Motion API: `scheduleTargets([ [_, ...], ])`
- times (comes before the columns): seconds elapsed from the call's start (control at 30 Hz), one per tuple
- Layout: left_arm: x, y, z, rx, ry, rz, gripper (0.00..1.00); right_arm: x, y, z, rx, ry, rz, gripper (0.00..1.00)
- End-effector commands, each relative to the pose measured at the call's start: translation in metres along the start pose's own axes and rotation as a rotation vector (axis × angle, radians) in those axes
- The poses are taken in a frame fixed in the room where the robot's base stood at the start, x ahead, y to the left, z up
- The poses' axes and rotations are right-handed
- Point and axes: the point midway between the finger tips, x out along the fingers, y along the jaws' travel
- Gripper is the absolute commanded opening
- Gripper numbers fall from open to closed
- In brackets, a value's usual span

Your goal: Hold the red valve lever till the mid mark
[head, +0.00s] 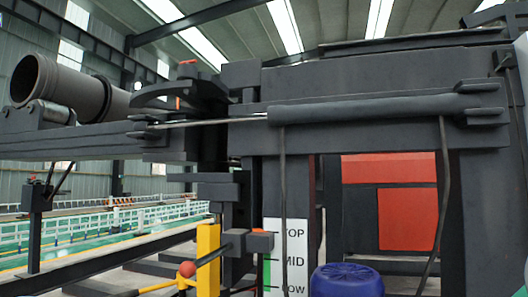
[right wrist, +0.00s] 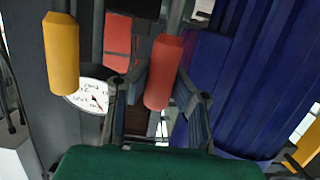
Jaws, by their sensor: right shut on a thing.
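In the right wrist view the red valve lever (right wrist: 163,75) hangs between the two fingers of my right gripper (right wrist: 161,95), which is shut on it. A yellow lever (right wrist: 61,55) is to its left, apart from the gripper. In the head view a white scale plate (head: 286,262) reads TOP, MID and LOW from top to bottom. A green strip (head: 267,272) on its left side reaches from near LOW up to about MID. The red lever cannot be made out in the head view. My left gripper is in neither view.
A blue drum (head: 346,281) stands right of the scale. A yellow post (head: 208,260) and a red ball knob (head: 187,269) are left of it. A dark press frame (head: 350,112) spans the head view. A white dial (right wrist: 90,92) shows behind the levers.

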Motion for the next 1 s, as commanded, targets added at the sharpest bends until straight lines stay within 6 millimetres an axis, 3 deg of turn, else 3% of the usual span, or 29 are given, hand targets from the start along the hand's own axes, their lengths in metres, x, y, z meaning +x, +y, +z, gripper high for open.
scheduleTargets([
  [1.0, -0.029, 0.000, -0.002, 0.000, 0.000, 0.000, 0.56, 0.018, 0.000, -0.007, -0.001, -0.141, 0.001, 0.00],
])
